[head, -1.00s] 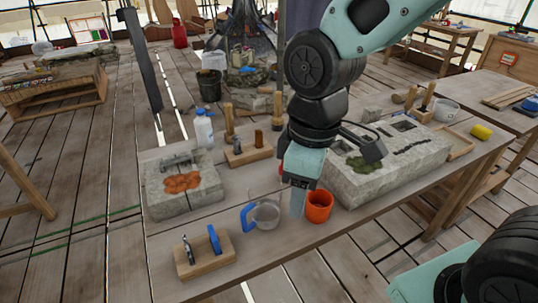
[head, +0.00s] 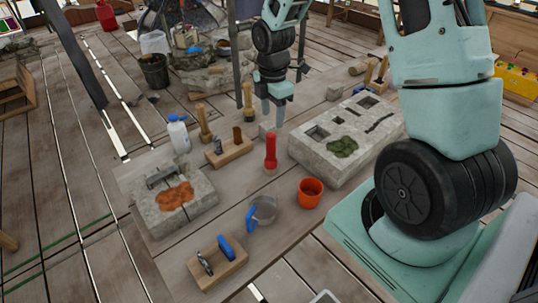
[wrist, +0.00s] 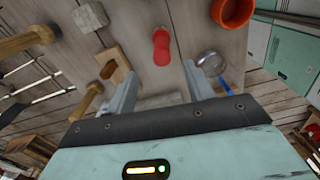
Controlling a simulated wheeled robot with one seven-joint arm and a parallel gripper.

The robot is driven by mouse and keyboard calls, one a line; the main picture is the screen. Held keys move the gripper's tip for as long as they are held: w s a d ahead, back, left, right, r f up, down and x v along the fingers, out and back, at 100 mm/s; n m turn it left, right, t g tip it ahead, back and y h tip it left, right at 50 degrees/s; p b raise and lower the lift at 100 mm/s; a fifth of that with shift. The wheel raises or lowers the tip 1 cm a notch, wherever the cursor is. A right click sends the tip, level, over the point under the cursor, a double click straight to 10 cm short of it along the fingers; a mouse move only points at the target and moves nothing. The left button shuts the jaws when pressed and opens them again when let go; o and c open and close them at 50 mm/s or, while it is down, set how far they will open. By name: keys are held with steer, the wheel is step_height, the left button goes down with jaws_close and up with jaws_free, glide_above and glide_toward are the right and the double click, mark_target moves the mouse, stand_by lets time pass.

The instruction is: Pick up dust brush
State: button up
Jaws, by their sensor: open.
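Two upright wooden-handled tools stand at the back of the workbench, a left one (head: 204,122) and a right one (head: 248,98). They look most like the dust brush, but their lower ends are too small to tell which is a brush. In the wrist view, the right one's handle (wrist: 30,42) is at upper left and the left one's (wrist: 88,99) is nearer the left finger. My gripper (head: 272,114) is open and empty above the bench, right of both. In the wrist view, a red upright tool (wrist: 161,47) shows beyond the open fingers.
The red tool (head: 270,152) stands mid-bench near a grey cube, a wooden tool block (head: 229,152) and a white bottle (head: 179,136). A large stone block (head: 318,158) is right.

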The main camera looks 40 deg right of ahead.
mark_target(272, 133)
step_height(272, 133, down, 6)
steer(key=shift+r+p, duration=0.25)
steer(key=shift+p, duration=0.2)
steer(key=shift+s+a+f+p, duration=0.1)
steer(key=shift+a+f+p, duration=0.05)
steer(key=shift+f+p, duration=0.35)
steer(key=shift+a+f+p, duration=0.1)
steer(key=shift+f+p, duration=0.55)
steer(key=shift+f, duration=1.45)
jaws_close()
